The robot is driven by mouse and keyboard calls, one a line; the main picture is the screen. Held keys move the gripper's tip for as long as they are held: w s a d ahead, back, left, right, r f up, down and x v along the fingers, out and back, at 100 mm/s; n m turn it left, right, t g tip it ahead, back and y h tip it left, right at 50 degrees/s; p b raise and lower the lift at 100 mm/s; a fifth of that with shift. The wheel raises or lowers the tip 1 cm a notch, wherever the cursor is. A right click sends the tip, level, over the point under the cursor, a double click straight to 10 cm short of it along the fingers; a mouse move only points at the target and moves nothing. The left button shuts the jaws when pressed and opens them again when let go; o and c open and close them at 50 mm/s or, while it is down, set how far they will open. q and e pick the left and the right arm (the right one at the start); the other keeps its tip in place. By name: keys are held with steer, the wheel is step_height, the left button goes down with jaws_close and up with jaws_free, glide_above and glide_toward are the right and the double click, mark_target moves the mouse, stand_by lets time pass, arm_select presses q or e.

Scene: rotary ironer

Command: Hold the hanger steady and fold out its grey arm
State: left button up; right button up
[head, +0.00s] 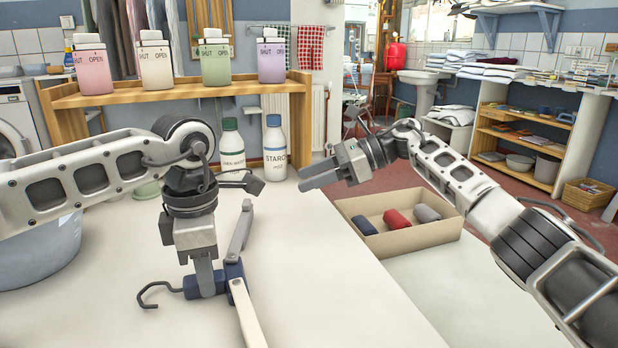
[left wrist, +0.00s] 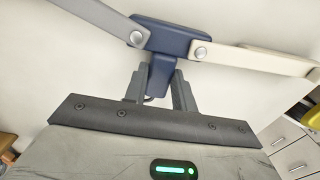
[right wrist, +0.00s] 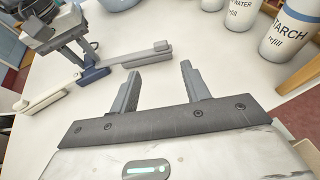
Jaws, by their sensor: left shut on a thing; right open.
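The hanger lies on the white table, with a navy hub (head: 233,271), a dark hook (head: 150,295), a grey arm (head: 239,232) and a cream arm (head: 246,318). In the left wrist view the grey arm (left wrist: 83,15) and cream arm (left wrist: 255,60) point opposite ways from the hub (left wrist: 165,38). My left gripper (head: 205,283) is shut on the hub's stem, also seen in the left wrist view (left wrist: 160,85). My right gripper (head: 318,176) is open and empty above the table, right of the grey arm; its fingers (right wrist: 157,77) are apart from the hanger.
Two white bottles (head: 275,150) stand at the table's back, by a wooden shelf (head: 180,94) with several coloured bottles. A grey tub (head: 40,250) is at the left. A cardboard box (head: 405,238) with rolled cloths is at the right.

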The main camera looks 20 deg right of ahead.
steer(key=c, duration=0.5)
steer(key=shift+s+a+r+n+h, duration=0.1)
steer(key=shift+s+a+n+h, duration=0.2)
steer(key=shift+n, duration=0.5)
jaws_close()
steer(key=s+a+r+n+t+h, duration=0.3)
steer(key=n+h, duration=0.5)
steer(key=n, duration=0.9)
steer(key=shift+n+g, duration=0.3)
steer(key=shift+g, duration=0.1)
steer(key=x, duration=0.8)
steer(key=shift+w+d+f, duration=0.1)
steer(key=shift+d+f, duration=0.15)
steer(key=shift+d, duration=0.1)
steer(key=a, duration=0.1)
steer(key=w+a, duration=0.1)
steer(key=a, duration=0.1)
steer(key=shift+w, duration=0.1)
steer(key=shift+w+a, duration=0.1)
steer(key=shift+a, duration=0.3)
